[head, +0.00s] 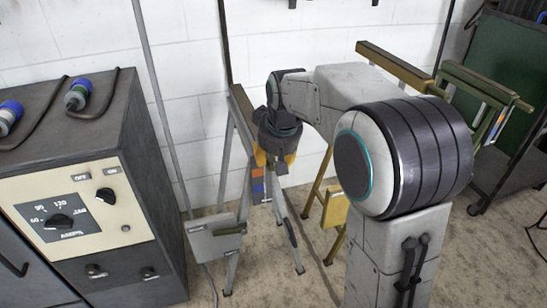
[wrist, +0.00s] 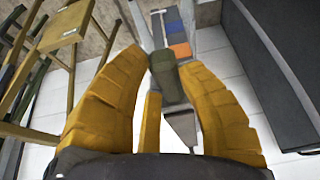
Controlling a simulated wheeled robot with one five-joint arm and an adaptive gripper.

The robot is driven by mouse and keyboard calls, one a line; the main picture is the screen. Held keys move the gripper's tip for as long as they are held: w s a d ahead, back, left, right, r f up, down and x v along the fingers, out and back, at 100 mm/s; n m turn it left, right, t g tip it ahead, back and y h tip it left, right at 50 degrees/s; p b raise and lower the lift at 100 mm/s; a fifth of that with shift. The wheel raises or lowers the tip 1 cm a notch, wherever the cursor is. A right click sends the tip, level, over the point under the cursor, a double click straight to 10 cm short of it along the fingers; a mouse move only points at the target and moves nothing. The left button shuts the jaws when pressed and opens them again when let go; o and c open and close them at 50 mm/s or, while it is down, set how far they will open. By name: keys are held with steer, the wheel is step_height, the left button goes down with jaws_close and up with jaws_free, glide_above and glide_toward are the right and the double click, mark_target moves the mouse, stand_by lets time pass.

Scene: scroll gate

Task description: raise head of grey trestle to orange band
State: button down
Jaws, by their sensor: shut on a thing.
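The grey trestle (head: 228,165) stands against the wall in the head view, its legs spread on the floor. Its head is a long beam with a brown top (head: 241,103), partly hidden by my arm. A grey upright with coloured bands shows below my gripper; the orange band (wrist: 181,50) is clearest in the wrist view, beside blue bands (wrist: 176,28). My gripper (head: 272,160) points down at the trestle. In the wrist view its yellow fingers (wrist: 172,72) are closed around a dark olive block or handle (wrist: 170,84). What this part joins is hidden.
A machine with a dial (head: 68,215) stands at the left, cables on its top. A yellow-brown trestle (head: 335,208) is just right of the grey one. A green trestle (head: 488,95) and a dark green cart (head: 440,85) stand at the right. Some bare floor shows in front.

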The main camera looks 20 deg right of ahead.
steer(key=r+p, duration=0.9)
steer(key=shift+w+p, duration=0.25)
steer(key=shift+p, duration=0.05)
steer(key=c, duration=1.6)
jaws_free()
steer(key=shift+s+f, duration=0.15)
steer(key=shift+f, duration=0.15)
steer(key=o, duration=0.8)
steer(key=shift+f, duration=0.15)
steer(key=shift+s, duration=0.1)
steer(key=v, duration=1.2)
steer(key=shift+o, duration=0.3)
